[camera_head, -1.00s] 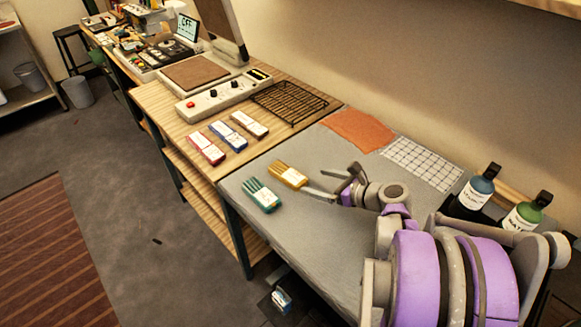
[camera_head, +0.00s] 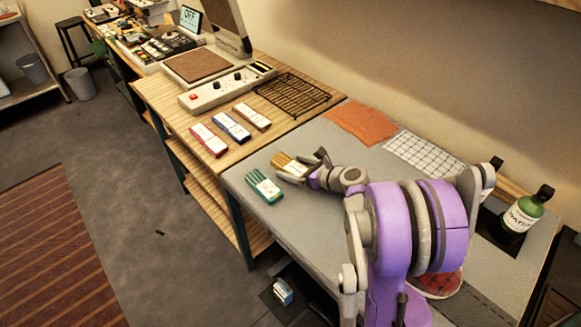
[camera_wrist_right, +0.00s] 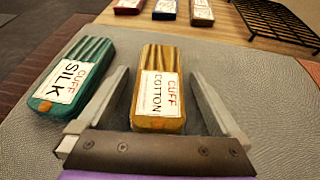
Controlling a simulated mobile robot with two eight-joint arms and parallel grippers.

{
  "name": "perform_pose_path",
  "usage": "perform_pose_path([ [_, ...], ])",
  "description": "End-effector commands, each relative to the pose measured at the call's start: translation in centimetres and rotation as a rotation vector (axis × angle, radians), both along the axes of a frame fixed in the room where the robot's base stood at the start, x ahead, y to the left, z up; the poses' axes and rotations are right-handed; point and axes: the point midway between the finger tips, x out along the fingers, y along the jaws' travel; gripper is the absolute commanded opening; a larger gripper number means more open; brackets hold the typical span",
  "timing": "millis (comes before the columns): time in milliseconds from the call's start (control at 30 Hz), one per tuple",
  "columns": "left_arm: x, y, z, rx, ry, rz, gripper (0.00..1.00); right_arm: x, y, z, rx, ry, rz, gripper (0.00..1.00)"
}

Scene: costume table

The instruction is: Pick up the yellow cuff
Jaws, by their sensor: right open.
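The yellow cuff (camera_head: 287,160) lies on the grey mat, partly hidden by my right gripper in the head view. In the right wrist view the yellow cuff (camera_wrist_right: 158,95) shows its white label "CUFF COTTON". My right gripper (camera_head: 303,166) is open, with its fingers on either side of the near part of the cuff. In the wrist view my right gripper (camera_wrist_right: 160,80) shows gaps between cuff and both fingers. A green cuff (camera_head: 263,187) labelled "CUFF SILK" (camera_wrist_right: 72,75) lies just left of the left finger. My left gripper is not in view.
Red (camera_head: 208,139), blue (camera_head: 232,126) and brown (camera_head: 253,116) labelled pieces lie on the wooden table beyond, beside a black wire rack (camera_head: 292,95). An orange cloth (camera_head: 360,123) and a grid sheet (camera_head: 423,158) lie to the right.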

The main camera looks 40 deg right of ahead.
Motion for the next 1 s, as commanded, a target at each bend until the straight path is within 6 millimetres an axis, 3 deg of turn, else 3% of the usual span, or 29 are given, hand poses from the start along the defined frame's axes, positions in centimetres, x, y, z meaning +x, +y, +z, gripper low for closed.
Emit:
perform_pose_path([
  [167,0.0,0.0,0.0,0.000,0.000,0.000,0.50,0.0,0.0,0.0,0.000,0.000,0.000,0.98],
  [600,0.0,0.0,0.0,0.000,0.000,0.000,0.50,0.0,0.0,0.0,-0.001,0.000,0.000,0.19],
  [867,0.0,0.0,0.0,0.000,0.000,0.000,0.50,0.0,0.0,0.3,0.000,0.000,0.000,0.18],
  [1000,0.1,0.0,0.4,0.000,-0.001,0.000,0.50,0.0,0.0,2.0,0.000,0.000,0.000,0.18],
])
